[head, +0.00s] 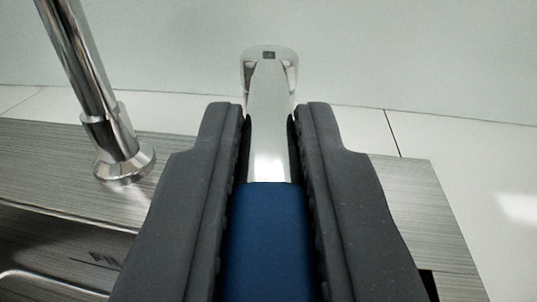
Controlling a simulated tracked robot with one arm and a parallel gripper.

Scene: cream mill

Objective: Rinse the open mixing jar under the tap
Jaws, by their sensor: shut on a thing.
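My gripper (270,112) points away from the camera, with its two dark fingers on either side of a chrome tap lever (268,150). The fingers are shut on the lever, and its rounded far end with a small dark mark shows beyond the fingertips. A blue block between the fingers hides the near end of the lever. A chrome tap pipe (98,95) rises from a round collar on the steel surface at the left. The open mixing jar is not in view, and no running water shows.
A brushed steel sink top (45,150) spans the left and continues right behind my gripper. A sink basin edge (50,281) shows at lower left. A pale tiled surface (480,170) and a plain pale wall (400,50) lie behind and to the right.

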